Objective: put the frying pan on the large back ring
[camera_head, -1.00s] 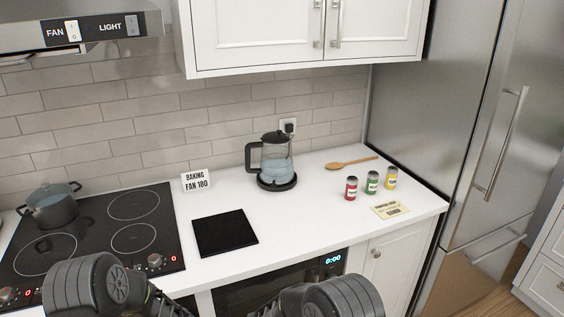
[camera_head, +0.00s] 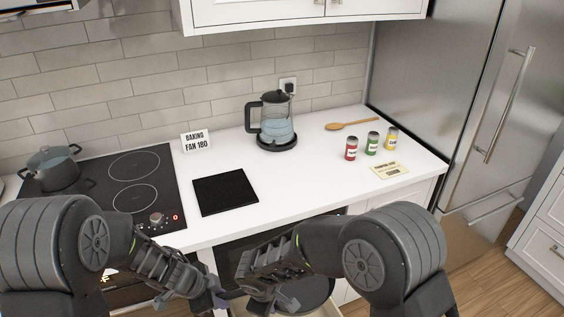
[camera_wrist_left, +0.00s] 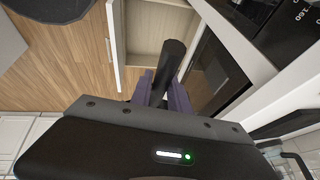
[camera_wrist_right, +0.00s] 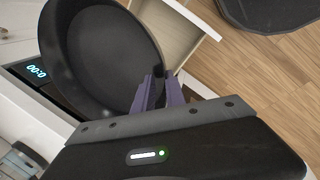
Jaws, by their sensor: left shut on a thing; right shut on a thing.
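The dark frying pan (camera_head: 308,294) is partly hidden under my right forearm in the head view, low in front of the counter; the right wrist view shows its bowl (camera_wrist_right: 105,60). My left gripper (camera_wrist_left: 165,88) is shut on its black handle (camera_wrist_left: 172,62). My right gripper (camera_wrist_right: 160,92) is shut on the pan by the handle's bowl end; the exact grip is partly hidden. In the head view my left gripper (camera_head: 218,298) and right gripper (camera_head: 243,292) are close together. The bare back ring (camera_head: 134,165) is at the right rear of the black hob (camera_head: 100,190).
A grey pot (camera_head: 52,172) stands at the hob's left rear. A black square mat (camera_head: 225,193), sign (camera_head: 195,142), kettle (camera_head: 274,125), wooden spoon (camera_head: 350,125) and three jars (camera_head: 372,142) are on the counter. An open drawer (camera_wrist_right: 172,30) shows below the pan.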

